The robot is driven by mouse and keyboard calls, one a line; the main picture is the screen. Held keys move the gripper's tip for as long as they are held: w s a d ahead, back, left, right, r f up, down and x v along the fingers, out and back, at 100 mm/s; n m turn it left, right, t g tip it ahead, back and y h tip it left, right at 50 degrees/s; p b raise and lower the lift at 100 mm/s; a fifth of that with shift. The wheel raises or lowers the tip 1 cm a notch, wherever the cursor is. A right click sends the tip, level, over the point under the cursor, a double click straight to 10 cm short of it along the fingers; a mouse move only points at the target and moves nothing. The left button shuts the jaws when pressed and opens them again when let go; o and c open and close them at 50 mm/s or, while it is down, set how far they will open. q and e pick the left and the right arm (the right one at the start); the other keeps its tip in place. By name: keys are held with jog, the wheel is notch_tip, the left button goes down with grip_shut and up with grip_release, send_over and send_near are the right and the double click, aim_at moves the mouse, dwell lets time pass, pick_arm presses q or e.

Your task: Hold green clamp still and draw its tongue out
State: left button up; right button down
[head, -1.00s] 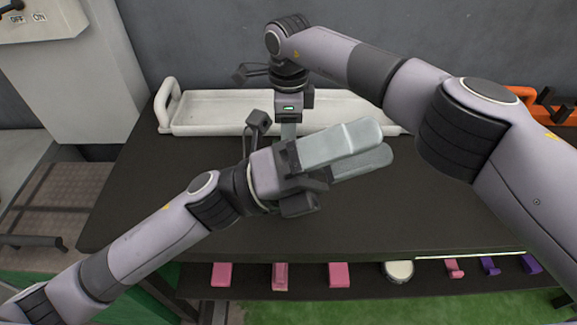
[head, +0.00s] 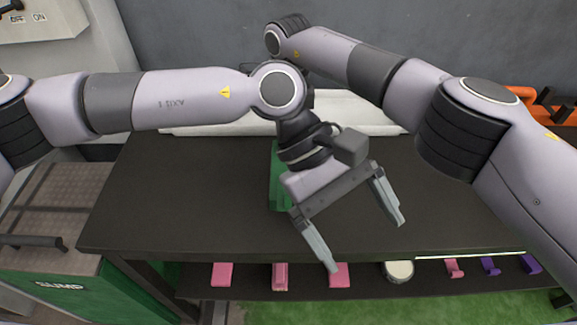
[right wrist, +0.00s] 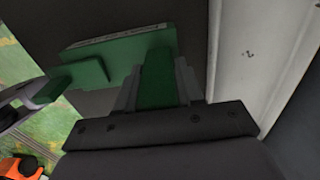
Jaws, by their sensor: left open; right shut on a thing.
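The green clamp (head: 278,196) is on the dark table in the head view, partly hidden behind my left arm. In the right wrist view a green part of the clamp (right wrist: 158,80) sits between the fingers of my right gripper (right wrist: 158,90), which is shut on it. A wider green body and a green plate show beyond and left of the fingers. In the head view my right gripper is hidden behind my left arm. My left gripper (head: 366,245) is open and empty, in front and to the right of the clamp, fingers pointing toward the table's front edge. I cannot make out the tongue.
A long white tray (head: 350,127) lies along the back of the table. An orange object (head: 523,92) is at the far right. A low shelf in front holds pink pieces (head: 222,274), a round white-topped piece (head: 398,271) and purple pieces (head: 490,266). The table's right half looks clear.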

pick_arm(q)
jog(key=w+a+m+t+y, duration=0.1)
jog(key=w+a+t+y, duration=0.1)
jog(key=w, duration=0.1)
jog(key=w+a+m+t+y, duration=0.2)
jog(key=w+a, duration=0.1)
jog(key=w, duration=0.1)
jog(key=w+a+r+m+t+y, duration=0.1)
jog(key=w+a+t+y, duration=0.1)
jog(key=w+a, duration=0.1)
jog(key=shift+w+a+r+m+t+y, duration=0.1)
jog(key=shift+w+a+m+t+y, duration=0.15)
jog(key=shift+w, duration=0.45)
jog(key=shift+f, duration=4.95)
jog(key=shift+c, duration=0.4)
jog(key=c, duration=1.6)
jog(key=shift+s, duration=3.6)
pick_arm(e)
jog(key=shift+w, duration=0.1)
pick_arm(q)
jog(key=o, duration=1.8)
jog(key=shift+w, duration=0.1)
jog(key=shift+c, duration=0.2)
